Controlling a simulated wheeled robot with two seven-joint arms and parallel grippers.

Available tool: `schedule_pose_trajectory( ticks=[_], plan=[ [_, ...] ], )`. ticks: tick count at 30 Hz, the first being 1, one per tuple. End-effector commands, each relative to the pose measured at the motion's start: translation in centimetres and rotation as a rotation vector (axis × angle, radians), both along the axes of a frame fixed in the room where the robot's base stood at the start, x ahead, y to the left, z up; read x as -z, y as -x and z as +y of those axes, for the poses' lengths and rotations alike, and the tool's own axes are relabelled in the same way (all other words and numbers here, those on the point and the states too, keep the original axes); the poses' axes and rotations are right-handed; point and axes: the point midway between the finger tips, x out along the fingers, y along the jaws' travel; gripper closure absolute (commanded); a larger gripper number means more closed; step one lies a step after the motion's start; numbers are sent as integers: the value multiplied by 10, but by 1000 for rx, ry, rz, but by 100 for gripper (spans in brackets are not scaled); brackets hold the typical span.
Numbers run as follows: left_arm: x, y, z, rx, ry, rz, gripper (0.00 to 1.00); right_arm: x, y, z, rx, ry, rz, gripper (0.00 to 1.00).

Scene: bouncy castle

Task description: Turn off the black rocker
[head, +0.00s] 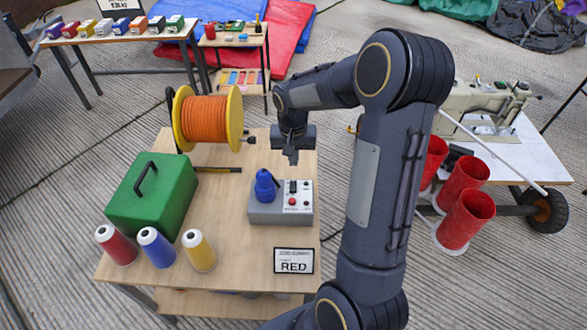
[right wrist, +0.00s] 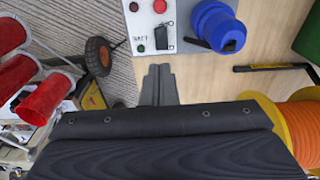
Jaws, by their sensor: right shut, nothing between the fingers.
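A grey control box (head: 265,214) stands on the wooden table, with a blue plug (head: 265,186) on its left part and a pale panel on its right. The black rocker (head: 293,186) is on that panel, above a red button (head: 292,201). The rocker also shows in the right wrist view (right wrist: 165,38), beside small round buttons. Which way it is tipped I cannot tell. My right gripper (head: 292,159) is shut and empty, pointing down just behind the box, apart from the rocker. Its fingers show in the right wrist view (right wrist: 159,72). My left gripper is out of view.
An orange cable reel (head: 207,119) stands left of my right gripper. A green case (head: 150,195) and three thread cones (head: 156,247) are on the left of the table (head: 232,255). Red tubes (head: 465,217) stand right.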

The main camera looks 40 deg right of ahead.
Motion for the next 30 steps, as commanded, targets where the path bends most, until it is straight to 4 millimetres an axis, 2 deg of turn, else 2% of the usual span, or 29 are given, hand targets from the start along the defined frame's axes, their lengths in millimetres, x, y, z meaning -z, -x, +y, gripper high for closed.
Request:
schedule_pose_trajectory(
  ticks=[1, 6, 26, 30],
  plan=[
    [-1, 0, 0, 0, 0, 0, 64, -10, 0, 1, -2, 0, -6, 100],
    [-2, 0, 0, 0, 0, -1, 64, -27, 1, 2, -1, -1, -1, 100],
    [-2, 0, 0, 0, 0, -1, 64, -32, 2, 3, -2, -2, 0, 100],
    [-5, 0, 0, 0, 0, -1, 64, -48, 11, 11, -25, -21, -29, 100]
  ],
)
